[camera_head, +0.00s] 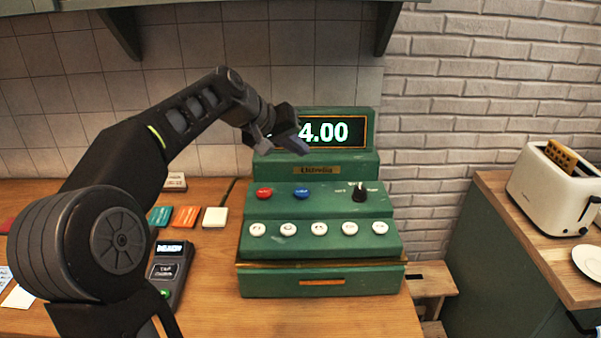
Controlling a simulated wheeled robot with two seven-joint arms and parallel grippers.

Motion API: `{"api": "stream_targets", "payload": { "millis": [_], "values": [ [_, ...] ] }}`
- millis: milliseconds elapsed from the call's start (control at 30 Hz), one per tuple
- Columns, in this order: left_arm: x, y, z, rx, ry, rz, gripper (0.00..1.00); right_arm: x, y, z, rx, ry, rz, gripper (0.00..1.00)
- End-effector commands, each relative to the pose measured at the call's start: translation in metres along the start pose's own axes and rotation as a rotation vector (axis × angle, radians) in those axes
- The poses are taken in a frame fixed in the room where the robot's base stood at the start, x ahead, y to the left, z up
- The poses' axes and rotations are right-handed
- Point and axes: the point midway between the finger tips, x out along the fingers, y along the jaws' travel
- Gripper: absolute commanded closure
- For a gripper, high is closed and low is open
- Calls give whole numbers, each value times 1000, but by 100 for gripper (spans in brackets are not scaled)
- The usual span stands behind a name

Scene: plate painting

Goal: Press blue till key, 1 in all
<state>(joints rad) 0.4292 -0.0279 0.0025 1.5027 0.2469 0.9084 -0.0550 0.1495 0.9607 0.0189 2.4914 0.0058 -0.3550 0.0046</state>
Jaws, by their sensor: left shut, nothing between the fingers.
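A green till (320,279) stands on the wooden counter in the middle of the view. Its display shows "4.00" (325,132), with the left end hidden behind my gripper. A blue key (301,194) sits on the upper step, to the right of a red key (264,193). Several white keys (319,228) line the lower step, and a black knob (359,192) is at the right. My left gripper (304,146) is shut and empty, in front of the display's left part, above and apart from the blue key. My right gripper is not in view.
A card terminal (170,270) stands left of the till, partly behind my left arm. Teal, orange (186,217) and white blocks lie behind it. A toaster (553,190) stands on the right counter. The counter in front of the till is clear.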

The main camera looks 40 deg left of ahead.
Motion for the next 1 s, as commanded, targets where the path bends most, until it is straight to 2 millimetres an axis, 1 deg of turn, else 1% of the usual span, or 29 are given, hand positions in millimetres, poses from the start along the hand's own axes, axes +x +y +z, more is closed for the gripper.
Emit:
{"api": "stream_targets", "payload": {
  "millis": [400, 567, 767, 1000],
  "values": [
    [0, 0, 0, 0, 0, 0, 100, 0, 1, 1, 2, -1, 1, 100],
    [3, -2, 2, 0, 0, 0, 100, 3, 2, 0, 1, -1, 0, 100],
    [14, -10, 10, 0, -1, -1, 100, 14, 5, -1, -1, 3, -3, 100],
    [37, -27, 27, 0, -1, -1, 100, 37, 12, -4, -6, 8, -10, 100]
  ]
}}
